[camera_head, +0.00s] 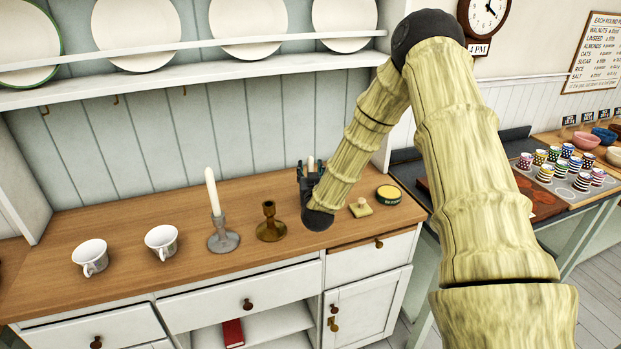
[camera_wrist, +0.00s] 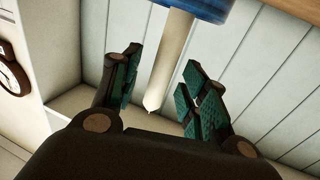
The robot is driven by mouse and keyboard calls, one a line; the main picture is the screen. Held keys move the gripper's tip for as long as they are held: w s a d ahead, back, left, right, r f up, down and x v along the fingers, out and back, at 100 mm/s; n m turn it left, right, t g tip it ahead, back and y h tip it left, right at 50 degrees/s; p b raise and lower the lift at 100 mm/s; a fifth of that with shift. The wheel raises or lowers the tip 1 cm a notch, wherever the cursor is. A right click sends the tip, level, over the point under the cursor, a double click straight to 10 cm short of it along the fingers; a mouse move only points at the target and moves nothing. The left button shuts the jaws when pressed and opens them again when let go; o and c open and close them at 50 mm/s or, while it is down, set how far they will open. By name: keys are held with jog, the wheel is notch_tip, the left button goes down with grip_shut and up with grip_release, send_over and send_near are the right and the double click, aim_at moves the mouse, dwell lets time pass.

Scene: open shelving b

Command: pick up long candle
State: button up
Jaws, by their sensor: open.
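A tall white candle (camera_head: 212,192) stands upright in a grey metal candlestick (camera_head: 223,238) on the wooden counter, left of my gripper. My gripper (camera_head: 310,166) is open low over the counter, right of an empty brass candlestick (camera_head: 270,224). Another pale candle (camera_wrist: 168,62) stands between my gripper's spread fingers (camera_wrist: 160,72), with a visible gap to the right finger; it rises from a blue holder (camera_wrist: 205,7) at the top of the wrist view. In the head view only this candle's tip (camera_head: 311,164) shows; its holder and full length are hidden behind my gripper.
Two white cups (camera_head: 161,241) stand at the left of the counter (camera_head: 130,215). A small pale knobbed object (camera_head: 361,208) and a dark green and yellow tin (camera_head: 389,195) are to the right. A plate shelf (camera_head: 180,68) overhangs the counter's back.

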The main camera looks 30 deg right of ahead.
jog(key=shift+w+d, duration=0.3)
jog(key=shift+w, duration=0.25)
jog(key=shift+c, duration=0.2)
grip_shut()
jog(key=shift+r, duration=0.1)
